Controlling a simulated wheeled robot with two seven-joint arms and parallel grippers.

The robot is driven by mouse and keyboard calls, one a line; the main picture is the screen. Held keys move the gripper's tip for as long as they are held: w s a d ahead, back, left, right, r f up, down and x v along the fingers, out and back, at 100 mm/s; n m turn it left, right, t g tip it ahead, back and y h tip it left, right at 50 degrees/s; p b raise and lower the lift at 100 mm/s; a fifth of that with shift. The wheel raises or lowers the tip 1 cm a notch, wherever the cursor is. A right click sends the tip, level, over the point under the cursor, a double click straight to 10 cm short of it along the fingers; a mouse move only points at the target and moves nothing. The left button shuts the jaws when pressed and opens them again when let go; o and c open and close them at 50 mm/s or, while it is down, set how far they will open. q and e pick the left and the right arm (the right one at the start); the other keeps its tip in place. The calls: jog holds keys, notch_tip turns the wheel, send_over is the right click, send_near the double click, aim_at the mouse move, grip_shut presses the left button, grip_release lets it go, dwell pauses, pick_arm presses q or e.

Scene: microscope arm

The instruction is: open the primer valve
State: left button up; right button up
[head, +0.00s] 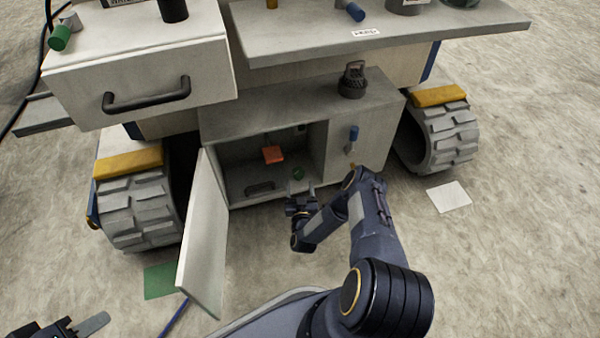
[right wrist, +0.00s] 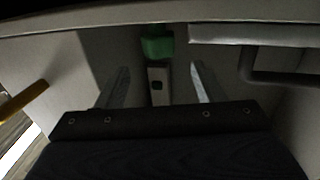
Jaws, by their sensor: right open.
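No label marks the primer valve, so I cannot tell for sure which part it is. A small green knob (head: 298,174) sits low inside the open cabinet (head: 238,152). In the right wrist view a green block-shaped part (right wrist: 157,42) shows ahead of the fingers, above a grey stem. My right gripper (head: 299,203) is at the cabinet's lower front edge, just below the green knob. In the right wrist view its fingers (right wrist: 157,88) are apart with nothing gripped between them. My left gripper (head: 72,328) is at the bottom left corner, partly cut off, far from the cabinet.
The cabinet door (head: 207,235) stands open on the left. Inside are an orange block (head: 273,154) and a dark handle (head: 260,188). A blue knob (head: 354,133) is on the right panel. A drawer (head: 140,85) juts out at upper left. Tracked wheels (head: 140,212) flank the cabinet.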

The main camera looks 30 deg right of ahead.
aim_at(299, 176)
jog(key=b+x, duration=0.3)
jog(key=x, duration=0.3)
jog(key=shift+w+d+f, duration=0.1)
jog(key=shift+w+d, duration=0.1)
jog(key=shift+w, duration=0.15)
jog(key=shift+w+d, duration=0.25)
jog(key=shift+w, duration=0.2)
jog(key=c, duration=1)
